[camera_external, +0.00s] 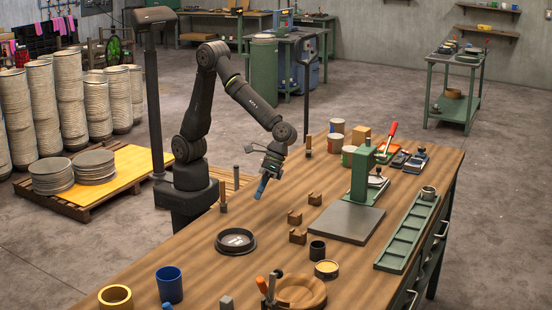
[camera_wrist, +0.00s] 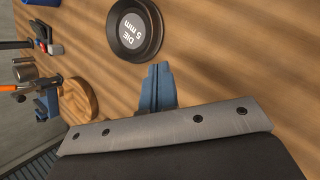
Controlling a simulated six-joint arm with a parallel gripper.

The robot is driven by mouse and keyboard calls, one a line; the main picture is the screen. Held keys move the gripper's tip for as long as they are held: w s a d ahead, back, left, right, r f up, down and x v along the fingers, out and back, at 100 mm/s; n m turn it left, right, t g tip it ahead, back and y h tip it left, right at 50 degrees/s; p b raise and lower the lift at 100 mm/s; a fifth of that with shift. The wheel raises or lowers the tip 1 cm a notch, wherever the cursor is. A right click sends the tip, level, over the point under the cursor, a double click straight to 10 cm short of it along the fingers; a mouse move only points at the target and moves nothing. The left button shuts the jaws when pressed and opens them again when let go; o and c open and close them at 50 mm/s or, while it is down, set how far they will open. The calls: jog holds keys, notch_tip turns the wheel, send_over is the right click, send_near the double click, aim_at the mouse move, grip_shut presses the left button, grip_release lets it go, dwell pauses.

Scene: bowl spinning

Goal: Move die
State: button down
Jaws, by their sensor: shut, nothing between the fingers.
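The die is a dark round dish-like piece with a light label reading "DIE 5 mm". In the external view the die (camera_external: 236,241) lies flat on the wooden table, left of the middle. In the wrist view the die (camera_wrist: 134,28) shows at the top, just above the fingertips in the picture. My gripper (camera_external: 260,190) points down over the table, behind the die and apart from it. In the wrist view my gripper (camera_wrist: 157,70) shows blue fingers closed together with nothing between them.
A green press (camera_external: 364,172) with a grey plate stands right of the middle. Small brown blocks (camera_external: 297,237), a black cup (camera_external: 317,250) and a yellow-topped tin (camera_external: 326,269) lie right of the die. A blue cup (camera_external: 169,284) and a wooden round (camera_external: 300,291) stand at the front.

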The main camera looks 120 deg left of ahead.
aim_at(247, 233)
jog(key=a+f+n+t+h, duration=0.2)
jog(key=a+n, duration=0.4)
jog(key=n, duration=0.6)
jog(key=x, duration=0.9)
jog(key=shift+s+d+r, duration=0.1)
jog(key=shift+s+d, duration=0.05)
jog(key=shift+d, duration=0.25)
jog(key=d, duration=0.3)
jog(key=shift+d, duration=0.65)
jog(key=d, duration=2)
jog(key=shift+d, duration=0.25)
jog(key=shift+a+f, duration=0.1)
jog(key=shift+f, duration=0.1)
